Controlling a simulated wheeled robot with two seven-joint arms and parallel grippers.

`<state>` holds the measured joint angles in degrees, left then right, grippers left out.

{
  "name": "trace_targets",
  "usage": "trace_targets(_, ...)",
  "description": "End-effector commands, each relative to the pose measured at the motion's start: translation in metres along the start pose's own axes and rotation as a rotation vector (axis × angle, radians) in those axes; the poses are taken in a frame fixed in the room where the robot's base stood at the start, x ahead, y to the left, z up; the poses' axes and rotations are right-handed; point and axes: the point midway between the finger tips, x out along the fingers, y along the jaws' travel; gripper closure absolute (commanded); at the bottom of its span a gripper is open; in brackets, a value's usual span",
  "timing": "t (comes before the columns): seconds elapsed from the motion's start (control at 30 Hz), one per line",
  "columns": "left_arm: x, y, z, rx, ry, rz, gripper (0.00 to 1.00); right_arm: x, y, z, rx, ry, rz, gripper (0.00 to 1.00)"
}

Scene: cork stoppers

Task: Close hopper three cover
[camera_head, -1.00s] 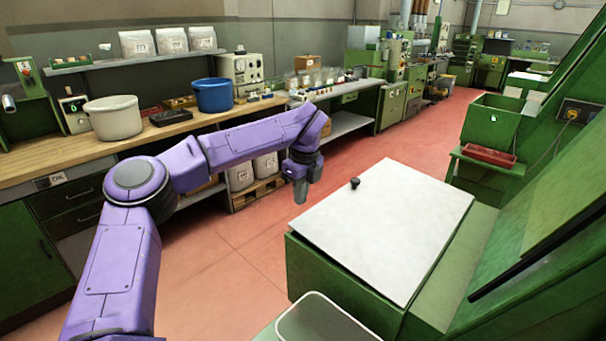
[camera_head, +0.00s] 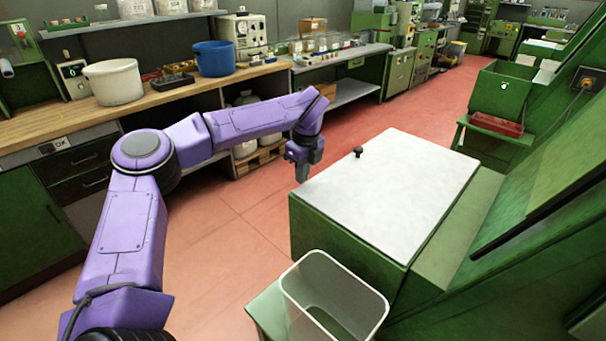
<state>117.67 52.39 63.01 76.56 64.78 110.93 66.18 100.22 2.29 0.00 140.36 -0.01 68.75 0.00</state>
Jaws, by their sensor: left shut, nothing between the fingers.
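The hopper cover (camera_head: 390,190) is a flat pale grey lid with a small black knob (camera_head: 358,152) near its far left edge. It lies flat on top of the green hopper (camera_head: 340,245), and I see no gap along its near edge. My left gripper (camera_head: 302,176) hangs fingers down just left of the hopper, beside the lid's left edge and apart from the knob. It is shut and empty. My right gripper is not in view. No number on the hopper can be seen.
A clear open bin (camera_head: 330,295) stands on a green ledge in front of the hopper. A green sloping machine (camera_head: 540,200) with a black bar rises at right. A wooden bench (camera_head: 75,127) with a white tub and a blue bucket (camera_head: 214,60) stands at left. Red floor between is clear.

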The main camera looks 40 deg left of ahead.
Motion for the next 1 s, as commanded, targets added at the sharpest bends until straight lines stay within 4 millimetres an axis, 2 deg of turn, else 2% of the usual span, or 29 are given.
trace_targets(0.23, -0.004, 0.0, 0.0, 0.0, 0.0, -0.001, 1.0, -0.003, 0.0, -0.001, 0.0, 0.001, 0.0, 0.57)
trace_targets(0.3, -0.01, -0.001, 0.001, 0.001, 0.0, -0.002, 1.0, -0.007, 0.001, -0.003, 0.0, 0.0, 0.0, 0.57)
trace_targets(0.37, -0.021, -0.001, 0.002, 0.001, 0.0, -0.003, 1.0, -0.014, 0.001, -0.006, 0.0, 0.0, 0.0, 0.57)
trace_targets(0.47, -0.048, -0.002, 0.004, 0.002, -0.001, -0.003, 1.0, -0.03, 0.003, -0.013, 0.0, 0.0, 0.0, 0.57)
trace_targets(0.57, -0.066, -0.003, 0.005, 0.002, -0.002, -0.007, 1.0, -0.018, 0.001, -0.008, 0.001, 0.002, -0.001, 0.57)
trace_targets(0.7, -0.103, -0.003, 0.01, 0.001, -0.002, -0.005, 1.0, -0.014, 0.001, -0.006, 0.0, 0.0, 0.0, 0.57)
trace_targets(0.8, -0.123, -0.002, 0.012, 0.002, -0.001, -0.003, 1.0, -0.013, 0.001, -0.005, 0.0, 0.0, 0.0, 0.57)
trace_targets(1.0, -0.141, -0.002, 0.014, 0.003, 0.0, -0.001, 1.0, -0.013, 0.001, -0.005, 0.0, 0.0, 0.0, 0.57)
